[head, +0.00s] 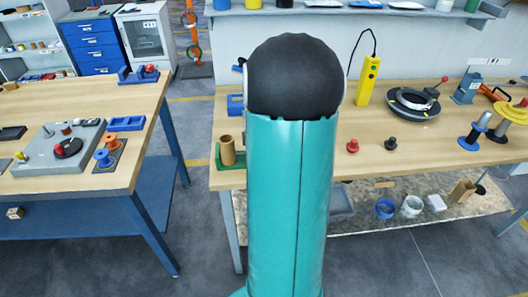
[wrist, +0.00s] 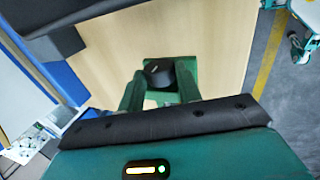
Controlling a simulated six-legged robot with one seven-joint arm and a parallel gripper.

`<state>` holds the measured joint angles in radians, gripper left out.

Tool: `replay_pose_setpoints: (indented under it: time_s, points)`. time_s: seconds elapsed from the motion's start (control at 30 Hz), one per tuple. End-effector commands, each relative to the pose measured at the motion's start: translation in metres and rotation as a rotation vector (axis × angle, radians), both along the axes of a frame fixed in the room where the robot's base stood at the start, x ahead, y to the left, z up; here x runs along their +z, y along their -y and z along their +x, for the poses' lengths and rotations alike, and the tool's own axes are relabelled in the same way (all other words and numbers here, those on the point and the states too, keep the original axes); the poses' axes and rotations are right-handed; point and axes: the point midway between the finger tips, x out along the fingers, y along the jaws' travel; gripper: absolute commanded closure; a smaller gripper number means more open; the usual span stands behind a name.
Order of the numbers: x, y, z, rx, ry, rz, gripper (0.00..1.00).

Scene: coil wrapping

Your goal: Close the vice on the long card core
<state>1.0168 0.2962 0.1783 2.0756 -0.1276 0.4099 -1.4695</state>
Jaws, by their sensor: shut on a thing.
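A brown card core (head: 227,150) stands upright on a green vice-like base (head: 236,178) at the left front of the middle bench, just left of my teal arm. My arm hides the right part of that base. In the wrist view my gripper (wrist: 160,80) has its two green fingers on either side of a black knob (wrist: 158,74), shut on it. The knob sits in front of a green block (wrist: 180,63) on the wooden top. I cannot tell the core in the wrist view. My gripper is hidden in the head view.
On the middle bench, a yellow pendant (head: 368,80), a red knob (head: 352,146), a black knob (head: 390,143) and a black ring-shaped fixture (head: 414,102) stand right of my arm. Floor separates the benches.

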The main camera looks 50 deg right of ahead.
Motion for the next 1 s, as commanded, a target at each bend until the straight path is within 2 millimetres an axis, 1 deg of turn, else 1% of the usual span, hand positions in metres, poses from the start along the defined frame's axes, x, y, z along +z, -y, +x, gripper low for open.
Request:
replay_pose_setpoints:
  time_s: [0.13,0.17,0.2,0.47,0.63,0.9,1.0]
  points:
    - [0.0000,0.0000,-0.0005,0.000,-0.001,-0.001,0.81]
    - [0.0001,0.0000,-0.0005,0.000,0.000,0.000,0.60]
    - [0.0001,0.0000,-0.0005,0.000,0.000,0.000,0.55]
    - [0.0000,-0.0002,-0.0004,0.000,0.003,-0.004,0.55]
    - [-0.0011,-0.0020,-0.0021,0.000,0.046,-0.054,0.55]
    - [-0.0008,-0.0016,-0.0016,0.000,0.057,-0.065,0.55]
    - [-0.0017,-0.0033,-0.0022,0.002,0.081,-0.094,0.55]
